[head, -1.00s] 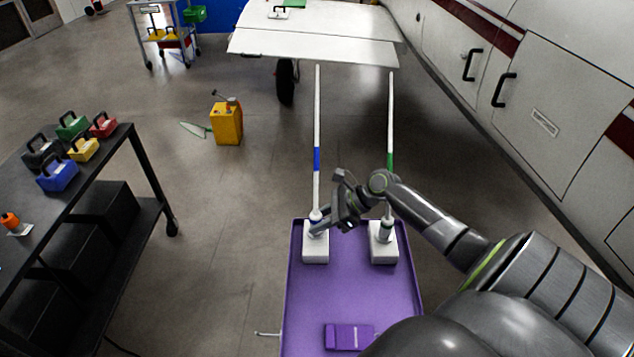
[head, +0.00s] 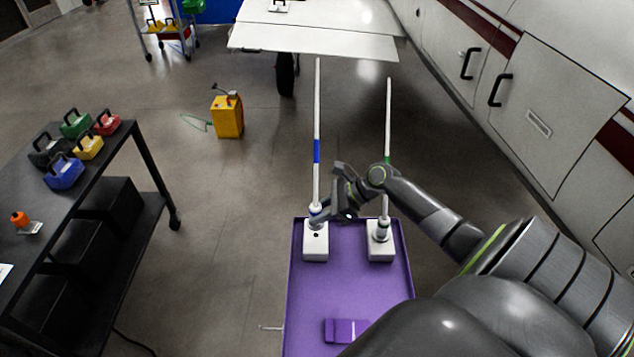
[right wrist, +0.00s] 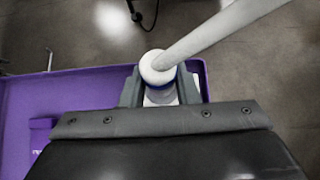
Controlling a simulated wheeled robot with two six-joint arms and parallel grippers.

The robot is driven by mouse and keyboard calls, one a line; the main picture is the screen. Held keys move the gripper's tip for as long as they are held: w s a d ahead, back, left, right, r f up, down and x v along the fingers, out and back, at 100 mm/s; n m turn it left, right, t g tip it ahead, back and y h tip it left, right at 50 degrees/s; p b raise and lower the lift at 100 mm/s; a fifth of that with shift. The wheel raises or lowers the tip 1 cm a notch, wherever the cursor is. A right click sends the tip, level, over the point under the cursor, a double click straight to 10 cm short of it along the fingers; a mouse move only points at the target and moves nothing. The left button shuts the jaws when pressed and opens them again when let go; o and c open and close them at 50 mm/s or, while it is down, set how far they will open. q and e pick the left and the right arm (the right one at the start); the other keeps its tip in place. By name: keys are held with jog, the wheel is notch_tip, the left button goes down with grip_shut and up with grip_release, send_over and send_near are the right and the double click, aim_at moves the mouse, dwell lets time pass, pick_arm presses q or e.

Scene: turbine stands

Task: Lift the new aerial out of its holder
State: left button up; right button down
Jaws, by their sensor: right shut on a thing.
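A white aerial with a blue band (head: 317,152) stands nearly upright above the left white holder (head: 315,252). My right gripper (head: 319,216) is shut on its lower end, coming from the right. A dark hole shows in the holder's top, and the aerial's foot appears just above it. In the right wrist view the aerial's white collar (right wrist: 157,66) sits between the two fingers, and its rod leans to the upper right. A second aerial with a green band (head: 388,125) stands in the right white holder (head: 380,252), partly behind my right arm. My left gripper is out of view.
Both holders stand on a purple cart top (head: 345,290) with a purple block (head: 346,331). A white wing panel (head: 310,40) is ahead. A dark bench (head: 110,165) with small toolboxes is at left. A yellow can (head: 228,117) stands on the floor. White cabinets (head: 540,110) line the right.

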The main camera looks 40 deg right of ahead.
jog(key=shift+d, duration=0.1)
jog(key=s+d+p, duration=0.2)
jog(key=s+d, duration=0.3)
jog(key=shift+d, duration=0.35)
dwell(0.4)
jog(key=shift+s+d, duration=0.1)
